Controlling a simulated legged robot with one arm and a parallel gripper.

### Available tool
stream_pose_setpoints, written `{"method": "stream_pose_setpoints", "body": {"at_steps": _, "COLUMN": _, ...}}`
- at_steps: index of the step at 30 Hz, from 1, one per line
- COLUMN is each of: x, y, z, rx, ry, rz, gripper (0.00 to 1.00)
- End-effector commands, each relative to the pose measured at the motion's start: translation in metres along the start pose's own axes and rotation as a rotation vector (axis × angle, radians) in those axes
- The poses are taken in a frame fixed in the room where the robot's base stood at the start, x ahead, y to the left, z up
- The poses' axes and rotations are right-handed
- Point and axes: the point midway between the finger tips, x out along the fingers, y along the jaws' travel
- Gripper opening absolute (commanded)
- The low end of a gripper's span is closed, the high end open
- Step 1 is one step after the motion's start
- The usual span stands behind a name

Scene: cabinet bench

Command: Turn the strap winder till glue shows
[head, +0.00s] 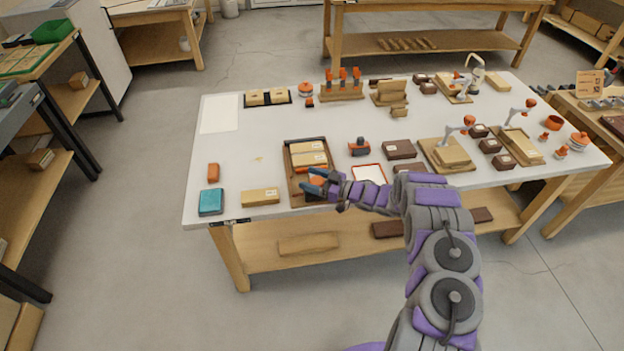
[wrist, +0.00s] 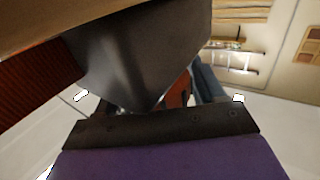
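A wooden board (head: 291,171) with a dark rim lies near the front edge of the white table and carries pale blocks (head: 308,153). A small orange part (head: 317,180) shows at its front; it may be the strap winder, but it is too small to be sure. My gripper (head: 312,184) is at this part, its blue fingers on either side of it. Whether they press on it cannot be told. In the wrist view a dark grey body (wrist: 140,55) fills the middle, with an orange-red piece (wrist: 178,93) by the fingers. No glue can be made out.
A teal box (head: 211,202), an orange block (head: 213,172) and a tan block (head: 260,197) lie to the left. An orange and black tool (head: 359,147) and a red-rimmed tray (head: 369,174) are to the right. The table's left part is mostly clear.

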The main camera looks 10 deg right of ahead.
Motion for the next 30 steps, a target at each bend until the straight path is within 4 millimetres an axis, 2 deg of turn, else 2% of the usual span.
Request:
{"method": "stream_pose_setpoints", "body": {"at_steps": 2, "x": -0.0001, "y": 0.0001, "z": 0.0000, "rx": 0.000, "ry": 0.000, "rz": 0.000, "gripper": 0.61}}
{"method": "stream_pose_setpoints", "body": {"at_steps": 12, "x": -0.0003, "y": 0.0007, "z": 0.0000, "rx": 0.000, "ry": 0.000, "rz": 0.001, "gripper": 0.28}}
{"method": "stream_pose_setpoints", "body": {"at_steps": 23, "x": -0.0005, "y": 0.0022, "z": -0.0021, "rx": 0.002, "ry": -0.001, "rz": 0.062, "gripper": 0.28}}
{"method": "stream_pose_setpoints", "body": {"at_steps": 30, "x": 0.0000, "y": 0.0038, "z": -0.0033, "rx": 0.005, "ry": -0.003, "rz": 0.220, "gripper": 0.28}}
